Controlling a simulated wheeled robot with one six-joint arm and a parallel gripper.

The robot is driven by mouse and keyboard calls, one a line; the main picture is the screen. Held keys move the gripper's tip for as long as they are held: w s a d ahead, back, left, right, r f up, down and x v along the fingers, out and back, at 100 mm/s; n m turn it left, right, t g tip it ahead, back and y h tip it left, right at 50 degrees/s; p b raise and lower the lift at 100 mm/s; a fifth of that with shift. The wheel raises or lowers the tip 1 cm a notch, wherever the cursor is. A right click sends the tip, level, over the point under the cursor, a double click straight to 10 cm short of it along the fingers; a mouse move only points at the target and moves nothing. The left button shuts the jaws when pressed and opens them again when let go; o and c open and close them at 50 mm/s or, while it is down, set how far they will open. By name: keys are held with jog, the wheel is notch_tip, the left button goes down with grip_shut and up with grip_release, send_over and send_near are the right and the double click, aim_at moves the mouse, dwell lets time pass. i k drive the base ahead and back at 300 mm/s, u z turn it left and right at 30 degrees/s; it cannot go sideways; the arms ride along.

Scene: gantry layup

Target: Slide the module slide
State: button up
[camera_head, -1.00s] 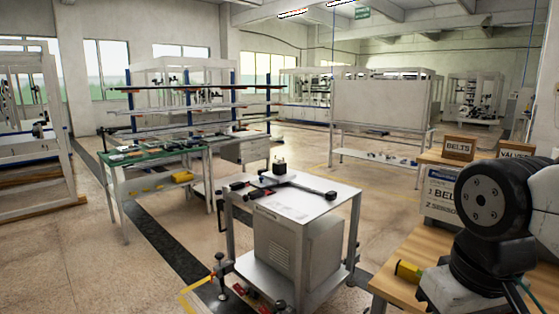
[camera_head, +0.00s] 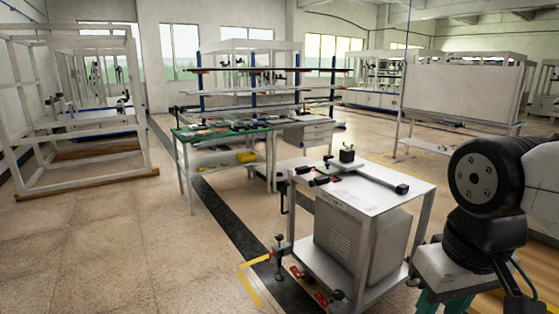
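A linear module (camera_head: 360,175) with a dark end block and a pale bar lies on top of a white cart (camera_head: 372,200). A small black block (camera_head: 347,154) stands upright at its far side. I cannot tell which part of it is the slide. Dark red-tipped pieces lie at the cart's left edge. My arm's dark joints fill the right side of the picture, in front of and to the right of the cart. My gripper is not in view.
A green-topped bench (camera_head: 220,132) with parts and a rack of long rails stand behind the cart. A white gantry frame (camera_head: 150,140) stands at the left. A large white panel (camera_head: 458,88) is at the back right. The floor at the left front is clear.

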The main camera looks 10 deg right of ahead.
aim_at(347, 162)
jog(key=u, duration=0.7)
jog(key=i, duration=2.25)
jog(key=z, duration=1.05)
jog(key=i, duration=0.8)
jog(key=z, duration=0.75)
